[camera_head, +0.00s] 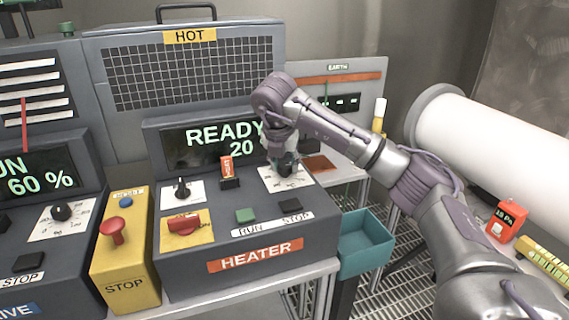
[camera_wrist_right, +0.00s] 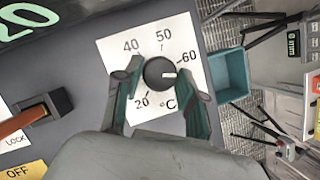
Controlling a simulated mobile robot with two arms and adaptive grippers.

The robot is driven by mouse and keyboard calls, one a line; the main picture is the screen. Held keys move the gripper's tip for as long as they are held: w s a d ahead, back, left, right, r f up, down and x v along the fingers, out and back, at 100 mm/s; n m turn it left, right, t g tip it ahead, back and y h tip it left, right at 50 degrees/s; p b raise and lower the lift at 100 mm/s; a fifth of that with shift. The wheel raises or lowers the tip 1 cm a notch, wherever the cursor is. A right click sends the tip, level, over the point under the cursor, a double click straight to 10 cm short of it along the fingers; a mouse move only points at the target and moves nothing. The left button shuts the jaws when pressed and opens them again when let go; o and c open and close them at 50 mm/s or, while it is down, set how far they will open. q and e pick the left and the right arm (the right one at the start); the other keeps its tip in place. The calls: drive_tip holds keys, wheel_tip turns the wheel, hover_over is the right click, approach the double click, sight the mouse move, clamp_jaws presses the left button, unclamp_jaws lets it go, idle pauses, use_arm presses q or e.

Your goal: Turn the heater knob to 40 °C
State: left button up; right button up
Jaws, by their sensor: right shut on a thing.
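The heater (camera_head: 240,225) is a grey console whose green display (camera_head: 215,142) reads READY 20. Its temperature knob (camera_wrist_right: 159,72) is round and black on a white dial plate (camera_wrist_right: 112,52) marked 20, 40, 50 and 60 °C. In the right wrist view a short white mark on the knob points right, near the 60 side. My right gripper (camera_wrist_right: 160,82) reaches down over the dial, with its greenish fingers on either side of the knob and shut on it. In the head view the gripper (camera_head: 286,168) hides most of the knob. My left gripper is not in view.
Left of the dial stand a red LOCK tab (camera_head: 227,168), a small black selector (camera_head: 182,188) and a red switch (camera_head: 183,223). A yellow STOP box (camera_head: 125,255) adjoins the heater. A teal bin (camera_head: 365,243) hangs at its right, with a white pipe (camera_head: 490,130) beyond.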

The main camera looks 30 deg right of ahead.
drive_tip(key=o, duration=1.1)
drive_tip(key=shift+o, duration=0.2)
drive_tip(key=v, duration=1.2)
drive_tip(key=shift+w+d, duration=0.1)
